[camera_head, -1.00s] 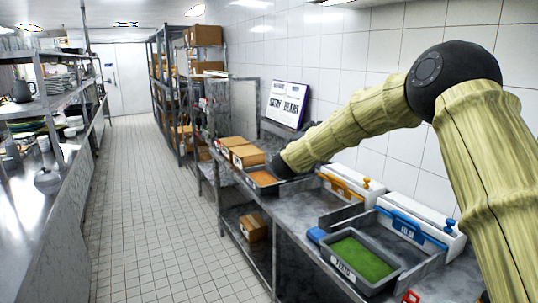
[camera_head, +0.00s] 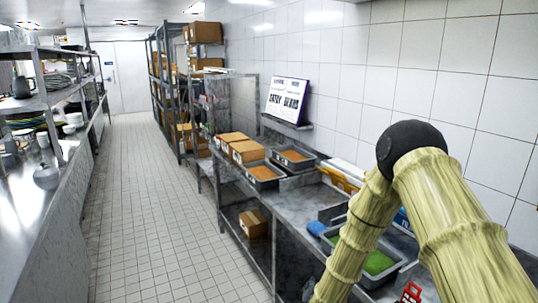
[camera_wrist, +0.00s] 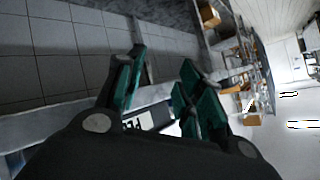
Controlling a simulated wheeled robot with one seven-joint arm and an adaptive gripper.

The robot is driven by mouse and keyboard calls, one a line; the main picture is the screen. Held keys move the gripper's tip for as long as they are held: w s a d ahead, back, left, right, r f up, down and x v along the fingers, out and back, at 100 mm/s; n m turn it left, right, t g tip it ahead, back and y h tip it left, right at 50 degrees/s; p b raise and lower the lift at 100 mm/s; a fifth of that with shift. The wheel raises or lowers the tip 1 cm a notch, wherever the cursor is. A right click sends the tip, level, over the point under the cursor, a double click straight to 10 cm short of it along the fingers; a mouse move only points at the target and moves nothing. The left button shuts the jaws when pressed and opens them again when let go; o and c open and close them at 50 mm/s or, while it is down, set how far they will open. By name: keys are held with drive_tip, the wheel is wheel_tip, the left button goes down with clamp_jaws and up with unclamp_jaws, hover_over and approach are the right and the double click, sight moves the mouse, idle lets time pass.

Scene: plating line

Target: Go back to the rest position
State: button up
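My gripper (camera_wrist: 162,56) shows in the wrist view with its green fingers apart and nothing visible between them. In the head view my arm bends down in front of the counter, and the gripper is out of that picture. A grey tray of green filling (camera_head: 376,264) lies on the counter, partly hidden behind my forearm. In the wrist view, a white label (camera_wrist: 136,122) with black letters shows low between the fingers, partly hidden by the gripper.
Two trays of orange filling, one nearer (camera_head: 264,184) and one by the wall (camera_head: 293,168), sit along the counter (camera_head: 297,200). Cardboard boxes (camera_head: 246,152) stand beyond them. A sign (camera_head: 287,101) leans on the wall. The tiled aisle (camera_head: 160,210) at left is clear.

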drive_tip(key=s+d+f+n+g, duration=0.1)
drive_tip(key=s+f+n+g, duration=0.1)
drive_tip(key=s+f, duration=0.5)
drive_tip(key=s+d+f+n+g+y+b, duration=0.15)
drive_tip(key=s+f, duration=0.25)
drive_tip(key=s, duration=0.6)
drive_tip(key=s+d+f+n+g, duration=0.1)
drive_tip(key=s+f+g, duration=0.3)
drive_tip(key=s, duration=0.5)
drive_tip(key=s+d+f+n+g, duration=0.1)
drive_tip(key=s+g, duration=0.1)
drive_tip(key=s, duration=0.9)
drive_tip(key=s+d+f+n+g, duration=0.2)
drive_tip(key=s, duration=1)
drive_tip(key=shift+d+f+b, duration=0.2)
drive_tip(key=shift+f+b, duration=0.05)
drive_tip(key=shift+b, duration=0.2)
drive_tip(key=shift+n, duration=0.25)
